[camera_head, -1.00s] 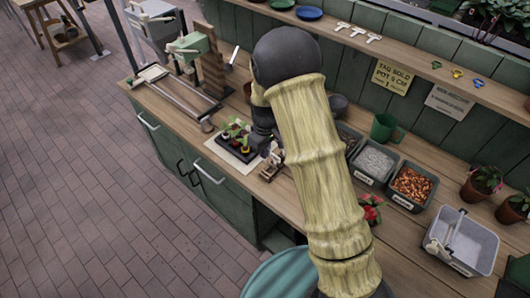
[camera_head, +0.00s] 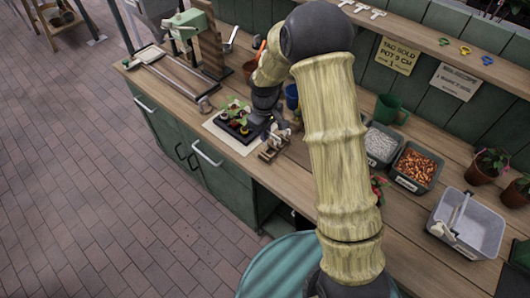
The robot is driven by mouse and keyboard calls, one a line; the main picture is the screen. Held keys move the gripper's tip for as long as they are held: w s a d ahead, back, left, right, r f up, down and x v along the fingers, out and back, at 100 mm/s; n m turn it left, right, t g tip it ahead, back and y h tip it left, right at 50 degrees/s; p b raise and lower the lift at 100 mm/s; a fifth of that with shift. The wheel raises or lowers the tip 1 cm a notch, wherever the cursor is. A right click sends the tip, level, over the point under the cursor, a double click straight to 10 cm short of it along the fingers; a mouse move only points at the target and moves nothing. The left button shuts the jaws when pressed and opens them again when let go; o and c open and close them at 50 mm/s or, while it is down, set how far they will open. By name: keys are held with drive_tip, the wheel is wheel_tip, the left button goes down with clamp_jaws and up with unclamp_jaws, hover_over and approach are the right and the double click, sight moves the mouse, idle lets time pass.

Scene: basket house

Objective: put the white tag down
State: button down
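Several white T-shaped tags (camera_head: 362,9) lie on the raised back shelf at the top edge of the picture. My gripper (camera_head: 272,124) points down over the bench, just right of a black tray of seedlings (camera_head: 237,128) and behind a small wooden stand (camera_head: 273,148). My arm partly covers this area. The fingers are small and dark, so I cannot tell whether they are open or shut. I cannot make out a white tag held in them.
A round teal top (camera_head: 280,265) is in front. Bare bench lies between the chips and the tub.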

drive_tip(key=shift+f+p, duration=0.35)
drive_tip(key=shift+f, duration=1.65)
drive_tip(key=shift+f+p, duration=0.6)
drive_tip(key=shift+f, duration=1.5)
drive_tip(key=shift+f, duration=0.2)
drive_tip(key=c, duration=1.6)
unclamp_jaws()
drive_tip(key=shift+r, duration=0.1)
drive_tip(key=shift+c, duration=0.2)
wheel_tip(320, 180, up, 12)
drive_tip(key=b, duration=0.3)
drive_tip(key=shift+r, duration=0.15)
